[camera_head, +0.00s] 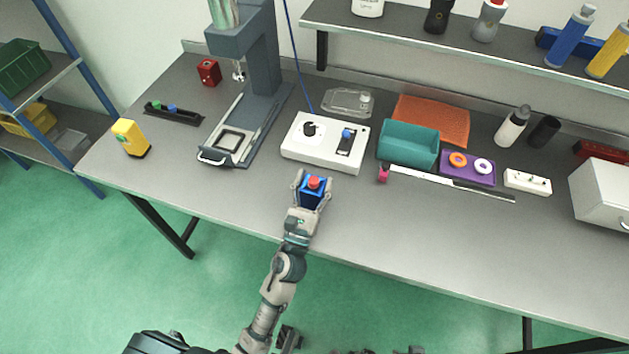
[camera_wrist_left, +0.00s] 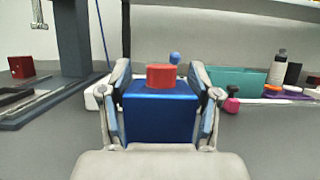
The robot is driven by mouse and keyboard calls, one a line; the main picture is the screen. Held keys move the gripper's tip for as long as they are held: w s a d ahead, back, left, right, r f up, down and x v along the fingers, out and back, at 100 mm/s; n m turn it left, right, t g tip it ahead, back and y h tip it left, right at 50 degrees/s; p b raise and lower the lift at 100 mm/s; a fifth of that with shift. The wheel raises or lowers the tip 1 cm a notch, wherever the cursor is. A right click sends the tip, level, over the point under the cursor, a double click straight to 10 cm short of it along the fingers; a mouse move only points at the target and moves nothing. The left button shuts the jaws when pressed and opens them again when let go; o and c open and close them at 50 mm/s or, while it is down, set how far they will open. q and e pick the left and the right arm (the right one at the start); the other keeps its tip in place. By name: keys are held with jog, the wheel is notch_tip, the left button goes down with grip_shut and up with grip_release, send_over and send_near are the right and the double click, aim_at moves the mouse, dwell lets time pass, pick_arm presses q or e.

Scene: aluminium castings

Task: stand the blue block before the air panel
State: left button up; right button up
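The blue block (camera_head: 312,200) with a red round top (camera_head: 313,183) is upright at the bench's front, just before the white air panel (camera_head: 300,151). My left gripper (camera_head: 311,187) has a finger on each side of the block and looks shut on it. The block (camera_wrist_left: 160,115) and its red top fill the middle of the left wrist view, between the fingers. The panel carries a black knob and a blue-handled part; the block mostly hides it in the wrist view. I cannot tell whether the block's underside touches the bench. My right gripper is not in view.
A press-like stand (camera_head: 254,110) is left of the panel. A teal bin (camera_head: 408,150), a pink-ended ruler-like strip (camera_head: 440,183) and a purple tray (camera_head: 450,179) lie to the right. A yellow device (camera_head: 130,137) is at the left edge. The bench front right is clear.

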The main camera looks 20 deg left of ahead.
pick_arm(q)
jog(key=shift+o, duration=1)
jog(key=shift+w+f, duration=0.1)
jog(key=shift+f, duration=0.65)
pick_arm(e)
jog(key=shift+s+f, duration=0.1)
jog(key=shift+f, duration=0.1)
pick_arm(q)
jog(key=shift+r, duration=0.1)
jog(key=shift+r+p, duration=0.7)
jog(key=shift+r, duration=0.05)
jog(key=shift+s+f+b, duration=0.5)
jog(key=shift+s+f, duration=0.2)
jog(key=shift+f, duration=0.05)
jog(key=s, duration=0.4)
jog(key=shift+s+a+r, duration=0.1)
jog(key=shift+s+r, duration=0.05)
jog(key=shift+s, duration=0.15)
jog(key=s, duration=0.1)
jog(key=s+b, duration=0.1)
jog(key=s, duration=0.3)
jog(key=shift+a+r, duration=0.1)
jog(key=shift+r, duration=0.15)
jog(key=shift+s+r, duration=0.2)
jog(key=shift+s, duration=0.75)
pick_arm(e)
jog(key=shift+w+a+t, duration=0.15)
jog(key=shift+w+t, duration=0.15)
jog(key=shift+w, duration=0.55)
